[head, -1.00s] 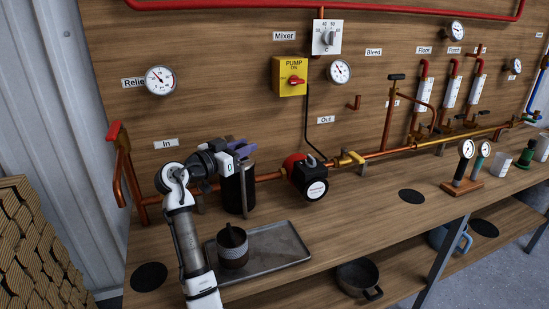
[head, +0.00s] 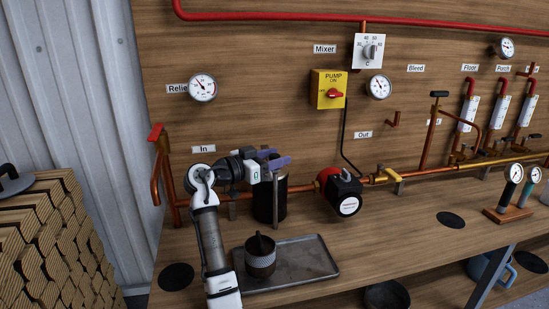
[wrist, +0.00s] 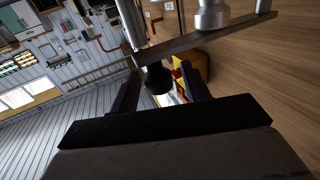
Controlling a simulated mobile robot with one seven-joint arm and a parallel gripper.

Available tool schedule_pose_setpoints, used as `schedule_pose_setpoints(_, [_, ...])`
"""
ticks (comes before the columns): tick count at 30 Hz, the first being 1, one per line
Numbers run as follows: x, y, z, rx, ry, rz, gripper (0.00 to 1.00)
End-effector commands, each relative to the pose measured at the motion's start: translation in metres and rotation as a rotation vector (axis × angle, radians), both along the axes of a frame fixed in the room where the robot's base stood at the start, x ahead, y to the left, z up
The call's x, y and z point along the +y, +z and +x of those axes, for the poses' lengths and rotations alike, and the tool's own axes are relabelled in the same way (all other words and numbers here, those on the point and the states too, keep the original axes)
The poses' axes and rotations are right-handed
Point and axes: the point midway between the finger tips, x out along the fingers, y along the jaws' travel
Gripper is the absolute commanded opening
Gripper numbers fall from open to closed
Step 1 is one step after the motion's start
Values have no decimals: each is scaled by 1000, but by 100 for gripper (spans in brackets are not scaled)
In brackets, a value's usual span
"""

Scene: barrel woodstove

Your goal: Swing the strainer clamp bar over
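The strainer (head: 270,203) is a dark upright cylinder on the pipe, at the left of the bench in the head view. Its clamp bar (wrist: 210,38) is a flat grey bar that crosses the upper part of the wrist view, with a black knob (wrist: 158,78) near it. My gripper (head: 281,160) is at the top of the strainer, its purple fingers level and pointing right. In the wrist view my gripper (wrist: 160,90) has its fingers apart, one on each side of the knob, with a gap visible on the right. The strainer's top is partly hidden by my gripper.
A grey tray (head: 315,262) with a dark knurled cup (head: 260,262) lies in front of the strainer. A red and black pump (head: 340,192) sits on the pipe to the right. A red-handled inlet pipe (head: 157,155) stands left of my arm.

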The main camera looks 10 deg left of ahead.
Motion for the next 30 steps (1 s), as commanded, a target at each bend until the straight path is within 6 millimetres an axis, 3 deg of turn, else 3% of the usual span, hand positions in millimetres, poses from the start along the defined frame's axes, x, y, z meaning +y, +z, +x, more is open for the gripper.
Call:
schedule_pose_setpoints(7, [0,2,0,-2,1,1,47])
schedule_pose_setpoints(11, [0,14,0,-4,1,1,47])
schedule_pose_setpoints(30, [0,161,0,-4,0,1,47])
